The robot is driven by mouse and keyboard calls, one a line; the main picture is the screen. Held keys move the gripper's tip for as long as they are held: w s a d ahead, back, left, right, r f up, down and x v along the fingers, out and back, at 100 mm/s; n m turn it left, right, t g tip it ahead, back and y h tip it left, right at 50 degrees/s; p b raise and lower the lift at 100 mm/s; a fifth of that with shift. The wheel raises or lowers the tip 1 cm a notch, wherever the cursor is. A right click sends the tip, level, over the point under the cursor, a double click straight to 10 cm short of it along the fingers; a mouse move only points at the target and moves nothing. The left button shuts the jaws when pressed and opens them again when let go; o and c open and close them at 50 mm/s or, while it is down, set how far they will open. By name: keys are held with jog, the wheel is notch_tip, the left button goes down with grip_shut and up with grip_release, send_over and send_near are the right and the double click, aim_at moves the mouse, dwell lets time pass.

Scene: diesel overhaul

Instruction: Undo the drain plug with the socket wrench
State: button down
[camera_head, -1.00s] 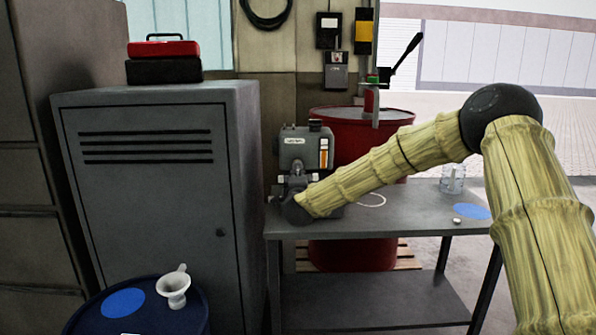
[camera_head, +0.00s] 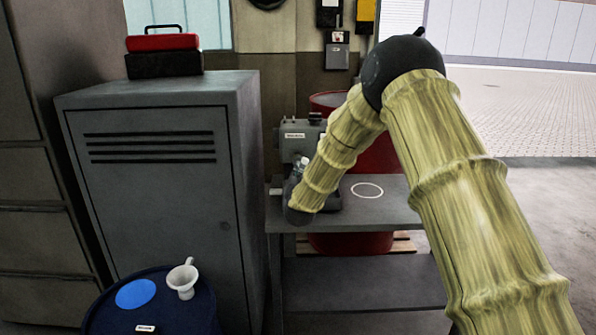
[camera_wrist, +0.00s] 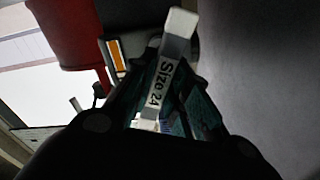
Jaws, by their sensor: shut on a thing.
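In the wrist view my gripper (camera_wrist: 170,76) is shut on a pale metal tool with a label reading "Size 24", the socket wrench (camera_wrist: 179,27). The wrench sticks up past my fingertips, and its lower part is hidden between my fingers. In the head view my arm's end is beside the grey engine unit (camera_head: 296,138) at the bench's left end and covers part of it. My gripper is mostly hidden there. I cannot make out the drain plug in either view, nor whether the wrench touches anything.
The grey bench (camera_head: 385,208) bears a white ring mark (camera_head: 367,190). A grey cabinet (camera_head: 155,190) stands close left, with a red toolbox (camera_head: 163,42) on top. A blue drum (camera_head: 190,315) holds a white funnel (camera_head: 183,279). A red drum (camera_head: 385,160) stands behind the bench.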

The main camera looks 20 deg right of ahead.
jog(key=n+p, duration=0.1)
jog(key=n, duration=0.3)
jog(key=shift+a+r+p, duration=0.1)
jog(key=shift+p, duration=0.3)
jog(key=n+p, duration=0.1)
jog(key=n, duration=0.3)
